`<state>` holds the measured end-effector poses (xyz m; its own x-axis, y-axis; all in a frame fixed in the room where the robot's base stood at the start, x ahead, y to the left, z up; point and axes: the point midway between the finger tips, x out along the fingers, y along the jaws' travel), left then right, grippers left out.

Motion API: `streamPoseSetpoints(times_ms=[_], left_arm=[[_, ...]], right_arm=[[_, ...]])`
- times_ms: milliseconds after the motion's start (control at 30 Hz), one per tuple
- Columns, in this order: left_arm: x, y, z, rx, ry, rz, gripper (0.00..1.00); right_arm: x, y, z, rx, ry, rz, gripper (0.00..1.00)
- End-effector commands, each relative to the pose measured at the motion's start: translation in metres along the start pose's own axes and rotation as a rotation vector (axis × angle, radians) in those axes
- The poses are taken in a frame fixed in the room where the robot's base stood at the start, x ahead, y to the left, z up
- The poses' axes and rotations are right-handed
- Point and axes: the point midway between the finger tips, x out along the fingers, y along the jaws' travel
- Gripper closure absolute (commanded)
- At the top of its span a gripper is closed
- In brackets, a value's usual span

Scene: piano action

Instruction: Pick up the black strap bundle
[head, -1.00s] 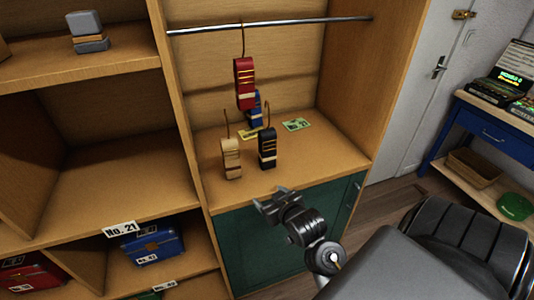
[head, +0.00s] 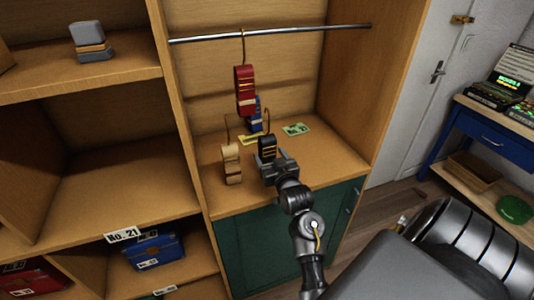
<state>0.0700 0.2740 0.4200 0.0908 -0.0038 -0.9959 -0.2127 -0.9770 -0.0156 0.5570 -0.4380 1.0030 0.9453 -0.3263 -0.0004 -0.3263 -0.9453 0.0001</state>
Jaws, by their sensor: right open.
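The black strap bundle (head: 266,147) stands upright on the wooden cabinet shelf, with yellowish bands around it. Its lower part is hidden behind my right gripper. My right gripper (head: 273,166) is open, just in front of the bundle's lower part; I cannot tell whether it touches the bundle or has it between the fingers. My left gripper is not in view.
A cream bundle (head: 231,163) stands close to the left. A blue bundle (head: 255,115) is behind, and a red bundle (head: 244,90) hangs from the metal rail (head: 300,29). A green card (head: 296,129) lies on the shelf at the right, where there is free room.

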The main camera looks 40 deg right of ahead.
Motion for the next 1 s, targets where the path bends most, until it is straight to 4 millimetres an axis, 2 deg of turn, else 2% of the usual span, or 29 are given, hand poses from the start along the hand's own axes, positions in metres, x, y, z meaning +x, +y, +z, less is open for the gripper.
streamPoseSetpoints(times_ms=[167,333,500,767,1000], left_arm=[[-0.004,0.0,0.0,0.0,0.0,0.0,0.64],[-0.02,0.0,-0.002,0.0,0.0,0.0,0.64],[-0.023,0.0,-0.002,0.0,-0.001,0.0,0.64],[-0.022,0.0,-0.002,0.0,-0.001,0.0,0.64],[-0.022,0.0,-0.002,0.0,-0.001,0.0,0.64]], right_arm=[[0.006,0.001,-0.003,0.001,0.001,0.0,0.29],[0.031,0.003,-0.009,0.002,0.0,0.001,0.29],[0.049,0.003,-0.005,0.001,-0.001,0.0,0.29],[0.052,0.003,-0.003,0.0,-0.001,0.001,0.29],[0.052,0.003,-0.003,0.0,-0.001,0.0,0.58]])
